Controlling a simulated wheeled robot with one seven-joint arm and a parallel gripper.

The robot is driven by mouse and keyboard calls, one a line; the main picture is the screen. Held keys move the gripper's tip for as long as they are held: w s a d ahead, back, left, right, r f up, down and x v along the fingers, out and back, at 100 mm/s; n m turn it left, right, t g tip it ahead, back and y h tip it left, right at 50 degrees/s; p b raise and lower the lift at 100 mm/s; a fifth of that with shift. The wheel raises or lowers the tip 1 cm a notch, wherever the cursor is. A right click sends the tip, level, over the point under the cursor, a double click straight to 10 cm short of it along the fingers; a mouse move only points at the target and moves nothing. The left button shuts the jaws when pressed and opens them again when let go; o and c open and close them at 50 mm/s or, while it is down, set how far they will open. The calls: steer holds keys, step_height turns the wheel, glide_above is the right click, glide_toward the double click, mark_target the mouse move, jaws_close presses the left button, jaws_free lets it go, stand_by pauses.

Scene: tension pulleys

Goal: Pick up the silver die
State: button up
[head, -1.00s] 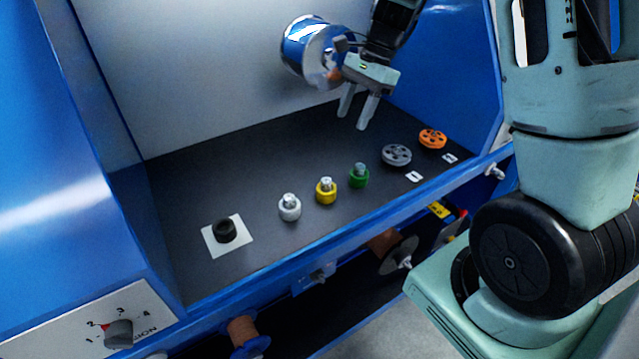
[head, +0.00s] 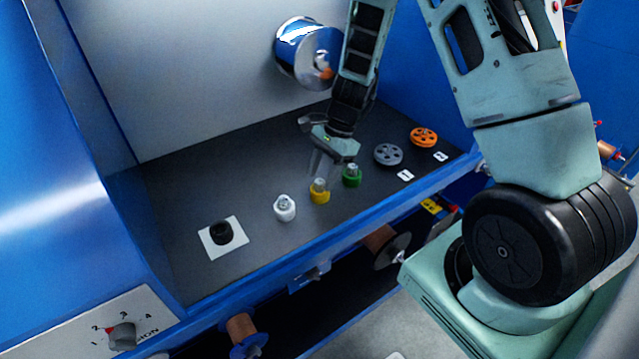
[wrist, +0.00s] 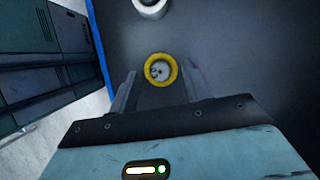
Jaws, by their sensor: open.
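The silver die is most likely the whitish-silver round piece (head: 284,208) on the dark shelf, left of the yellow-ringed piece (head: 319,191). In the wrist view the whitish piece (wrist: 151,6) is cut by the top edge. The yellow-ringed piece (wrist: 161,70) there has a metal centre and sits between my fingertips in the picture. My gripper (head: 325,172) is open, fingers pointing down, over or just behind the yellow piece. Nothing is held. The head view does not show clearly how high the fingertips are.
A green-ringed piece (head: 352,175) stands right of the yellow one. Grey (head: 388,154) and orange (head: 424,138) wheels lie farther right. A black ring (head: 221,232) sits on a white card at left. A blue rail (head: 300,250) edges the shelf; a shiny spool (head: 308,52) hangs behind.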

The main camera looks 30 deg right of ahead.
mark_target(322, 180)
steer(key=shift+a+f, duration=0.2)
steer(key=shift+f, duration=0.35)
jaws_close()
steer(key=shift+r, duration=0.15)
step_height(322, 180, up, 10)
steer(key=shift+b, duration=0.45)
